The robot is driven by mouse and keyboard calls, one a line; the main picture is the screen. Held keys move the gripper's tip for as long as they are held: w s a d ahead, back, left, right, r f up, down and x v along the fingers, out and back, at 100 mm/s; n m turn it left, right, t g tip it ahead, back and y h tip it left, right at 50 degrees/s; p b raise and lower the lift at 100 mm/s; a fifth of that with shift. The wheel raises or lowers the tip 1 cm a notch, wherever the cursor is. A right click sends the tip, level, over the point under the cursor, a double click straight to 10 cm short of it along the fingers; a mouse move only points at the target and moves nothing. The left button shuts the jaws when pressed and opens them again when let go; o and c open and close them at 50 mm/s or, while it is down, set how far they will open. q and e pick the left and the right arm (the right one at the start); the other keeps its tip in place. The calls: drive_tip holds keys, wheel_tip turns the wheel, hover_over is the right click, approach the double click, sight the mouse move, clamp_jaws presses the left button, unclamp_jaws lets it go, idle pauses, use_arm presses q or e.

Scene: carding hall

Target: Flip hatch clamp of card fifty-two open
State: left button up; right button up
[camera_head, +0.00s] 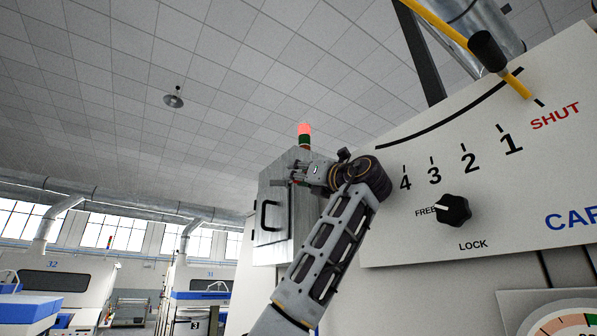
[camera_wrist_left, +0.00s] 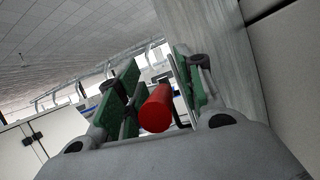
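My left gripper (camera_head: 292,172) is raised at the upper part of a grey metal cabinet, beside the big white panel. In the left wrist view, its two green-padded fingers (camera_wrist_left: 158,88) stand apart on either side of a red cylindrical handle (camera_wrist_left: 155,110). The handle points end-on toward the camera, and narrow gaps seem to show beside it. I take it for the hatch clamp's grip, but the rest of the clamp is hidden. In the head view the gripper and wrist cover it. My right gripper is in neither view.
The white panel (camera_head: 400,240) at right carries a black knob (camera_head: 454,210) and a yellow lever (camera_head: 518,84) near SHUT. The grey cabinet (camera_head: 285,225) has a black handle and a red-green beacon (camera_head: 304,135) beyond it. Other machines stand far left.

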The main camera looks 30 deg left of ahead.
use_arm(q)
drive_tip(key=shift+a+r, duration=0.1)
drive_tip(key=shift+a, duration=0.2)
clamp_jaws()
